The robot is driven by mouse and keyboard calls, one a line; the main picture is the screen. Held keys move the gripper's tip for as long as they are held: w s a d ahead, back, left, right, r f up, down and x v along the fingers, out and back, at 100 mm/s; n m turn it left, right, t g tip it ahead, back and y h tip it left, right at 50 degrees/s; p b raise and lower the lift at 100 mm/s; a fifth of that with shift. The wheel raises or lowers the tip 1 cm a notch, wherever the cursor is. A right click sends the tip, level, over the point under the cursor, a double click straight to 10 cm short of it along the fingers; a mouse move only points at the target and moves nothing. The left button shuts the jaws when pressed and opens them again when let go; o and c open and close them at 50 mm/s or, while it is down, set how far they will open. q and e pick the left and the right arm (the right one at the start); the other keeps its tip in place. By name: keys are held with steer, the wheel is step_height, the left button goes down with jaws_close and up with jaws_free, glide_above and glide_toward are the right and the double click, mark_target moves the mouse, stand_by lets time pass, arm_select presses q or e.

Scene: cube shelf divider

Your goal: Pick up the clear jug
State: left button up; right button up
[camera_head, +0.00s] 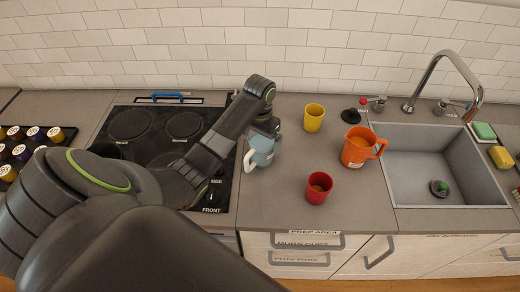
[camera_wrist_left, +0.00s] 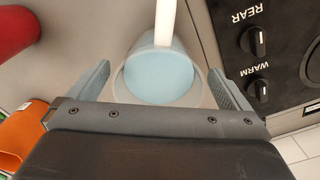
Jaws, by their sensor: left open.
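The clear jug (camera_head: 262,151) stands on the grey counter just right of the stove, pale blue inside with a white handle on its left side. My left gripper (camera_head: 266,127) is over the far side of the jug and hides part of it. In the left wrist view the jug (camera_wrist_left: 163,78) lies between the two spread fingers, with its handle toward the top of the picture. The left gripper is open, with a visible gap between each finger and the jug wall. My right gripper is not in view.
An orange jug (camera_head: 357,149), a red cup (camera_head: 319,188) and a yellow cup (camera_head: 314,118) stand to the right. The sink (camera_head: 440,165) is beyond them. The stove (camera_head: 150,140) borders the jug's left. Counter in front is clear.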

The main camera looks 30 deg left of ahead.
arm_select(q)
steer(key=shift+s+f, duration=0.1)
steer(key=shift+f, duration=0.1)
steer(key=c, duration=1.1)
